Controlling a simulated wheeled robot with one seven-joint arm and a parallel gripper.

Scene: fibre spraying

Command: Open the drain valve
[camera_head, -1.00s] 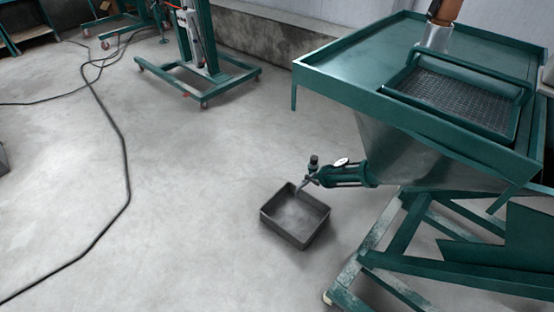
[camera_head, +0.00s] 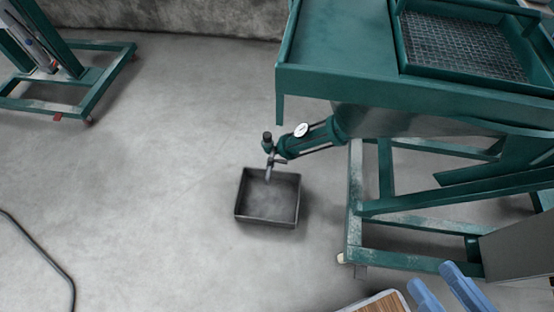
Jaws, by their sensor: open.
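The drain valve (camera_head: 268,148) is a small fitting with a dark knob on top, at the end of the green pump body (camera_head: 318,138). Its thin spout points down over a dark metal tray (camera_head: 238,207) on the floor. Whether the valve is open or shut cannot be told; no flow is clearly visible. My gripper (camera_head: 430,274) shows as two blue fingers at the bottom right edge, spread apart with nothing between them. It is well right of and nearer than the valve, and touches nothing visible.
The green machine (camera_head: 340,75) with a mesh-covered hopper (camera_head: 465,45) stands at the right on a green frame (camera_head: 355,215). A wooden surface (camera_head: 382,304) shows at the bottom. A green wheeled stand (camera_head: 105,80) is upper left, a cable (camera_head: 45,255) lower left. Floor left of the tray is clear.

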